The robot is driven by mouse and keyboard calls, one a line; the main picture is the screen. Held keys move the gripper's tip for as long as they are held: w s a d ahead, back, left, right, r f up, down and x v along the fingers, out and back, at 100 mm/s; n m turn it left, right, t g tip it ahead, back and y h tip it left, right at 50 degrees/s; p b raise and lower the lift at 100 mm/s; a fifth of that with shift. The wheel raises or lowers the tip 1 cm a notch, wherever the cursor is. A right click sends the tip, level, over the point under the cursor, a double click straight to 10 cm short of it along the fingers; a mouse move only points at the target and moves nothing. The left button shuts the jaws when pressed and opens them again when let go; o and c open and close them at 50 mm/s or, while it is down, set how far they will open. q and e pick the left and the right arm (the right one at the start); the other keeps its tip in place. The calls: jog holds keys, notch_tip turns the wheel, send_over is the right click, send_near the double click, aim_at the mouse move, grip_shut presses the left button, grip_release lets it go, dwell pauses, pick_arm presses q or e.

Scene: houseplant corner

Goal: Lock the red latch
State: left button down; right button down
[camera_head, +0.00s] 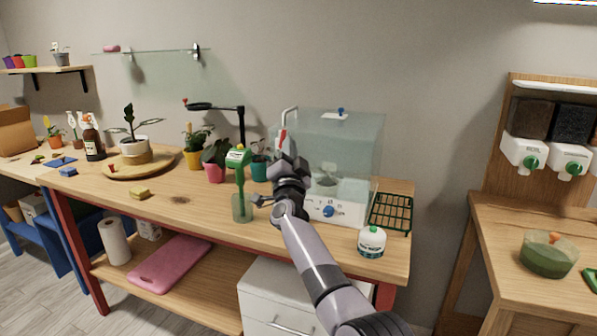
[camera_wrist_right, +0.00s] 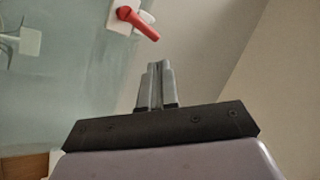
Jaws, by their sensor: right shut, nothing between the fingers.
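The red latch (camera_wrist_right: 137,22) is a small red lever on a white mount, near the top of the right wrist view. It slants down to the right, beside the edge of a clear greenish panel. In the head view the red latch (camera_head: 283,136) shows at the left side of a clear case (camera_head: 355,150) with a white base. My right gripper (camera_head: 283,158) is just below the latch in the head view. In the wrist view its fingers (camera_wrist_right: 157,72) are shut and empty, pointing up toward the latch with a visible gap. My left gripper is not in view.
Potted plants (camera_head: 215,160) stand behind left. A yellow sponge (camera_head: 140,193) lies at left.

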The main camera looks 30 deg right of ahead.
jog(key=s+a+f+p, duration=0.1)
jog(key=s+a+p, duration=0.1)
jog(key=s, duration=0.7)
jog(key=shift+a+f+p, duration=0.2)
jog(key=shift+a+p, duration=0.15)
jog(key=shift+p, duration=0.4)
jog(key=shift+s, duration=0.1)
